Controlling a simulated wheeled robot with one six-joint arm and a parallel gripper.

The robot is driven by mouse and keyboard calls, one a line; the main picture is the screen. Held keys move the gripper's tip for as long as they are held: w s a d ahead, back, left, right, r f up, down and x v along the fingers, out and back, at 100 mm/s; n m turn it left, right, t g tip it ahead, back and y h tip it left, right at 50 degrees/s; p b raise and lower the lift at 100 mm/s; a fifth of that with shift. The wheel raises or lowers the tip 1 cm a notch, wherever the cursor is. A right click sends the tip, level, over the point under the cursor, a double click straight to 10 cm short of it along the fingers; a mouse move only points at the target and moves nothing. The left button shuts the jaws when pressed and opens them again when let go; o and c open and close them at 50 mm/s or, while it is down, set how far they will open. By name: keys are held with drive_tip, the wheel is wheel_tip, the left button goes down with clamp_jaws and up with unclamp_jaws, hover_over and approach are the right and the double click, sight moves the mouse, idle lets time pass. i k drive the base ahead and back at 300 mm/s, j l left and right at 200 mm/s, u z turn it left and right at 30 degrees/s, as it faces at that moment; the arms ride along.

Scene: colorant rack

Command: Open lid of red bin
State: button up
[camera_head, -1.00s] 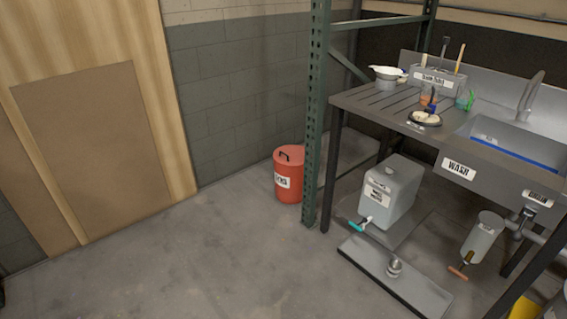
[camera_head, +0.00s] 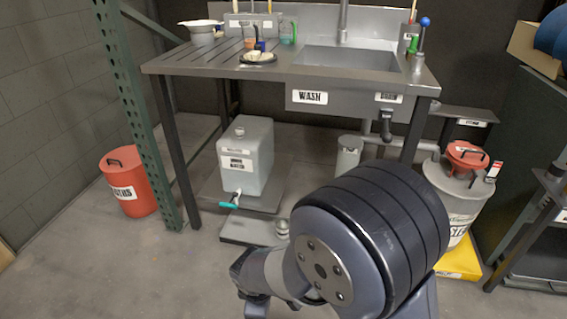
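The red bin (camera_head: 130,186) stands on the floor at the left, beside the green rack post. Its red lid lies on top and looks shut, with a dark arched handle. A white label wraps its front. My arm fills the lower middle of the picture, to the right of the bin and well apart from it. No gripper fingers can be made out; the end of my arm is hidden or out of the picture.
A green perforated post (camera_head: 148,130) and a sink table (camera_head: 215,68) stand right of the bin. A grey jug (camera_head: 262,150) sits under the table. A grey drum (camera_head: 462,200) with a red funnel-like top is at the right. The floor before the bin (camera_head: 95,265) is clear.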

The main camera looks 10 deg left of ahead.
sight(123, 159)
drive_tip(key=i+j, duration=0.15)
drive_tip(key=j, duration=0.45)
drive_tip(key=i+j, duration=0.2)
drive_tip(key=j, duration=0.4)
drive_tip(key=i+j, duration=0.15)
drive_tip(key=j, duration=0.4)
drive_tip(key=i+j+z, duration=0.1)
drive_tip(key=j, duration=0.5)
drive_tip(key=i+j, duration=0.25)
drive_tip(key=j, duration=0.35)
drive_tip(key=i+j, duration=0.15)
drive_tip(key=j, duration=0.45)
drive_tip(key=i+j, duration=0.15)
drive_tip(key=j, duration=0.5)
drive_tip(key=i+j+z, duration=0.1)
drive_tip(key=j, duration=0.5)
drive_tip(key=i+j, duration=0.25)
